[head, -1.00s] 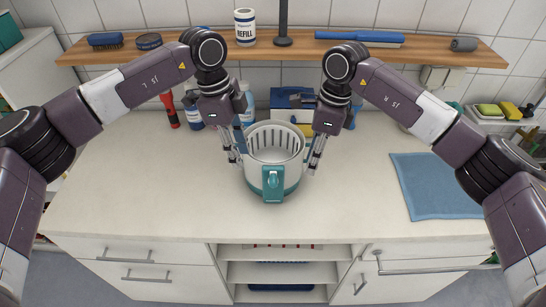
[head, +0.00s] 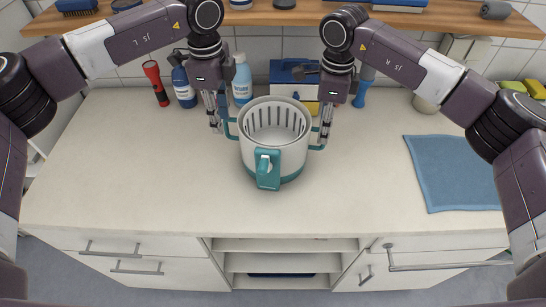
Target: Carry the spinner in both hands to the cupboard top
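The spinner (head: 290,165) is a white round tub with a teal base, a slotted basket inside and a teal front handle or spout. It is upright over the middle of the counter; I cannot tell whether its base touches the counter. Teal handles stick out at its left and right. My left gripper (head: 217,126) points down with its fingers closed at the left handle. My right gripper (head: 326,140) does the same at the right handle. The fingers partly hide both handles. The cupboard top cannot be clearly made out in the head view.
A red torch (head: 156,84), a dark blue bottle (head: 183,88), a light blue spray bottle (head: 242,80) and a blue box (head: 287,72) stand behind. A blue cloth (head: 453,175) lies at right. A wooden shelf (head: 335,16) runs above. The counter's left part is clear.

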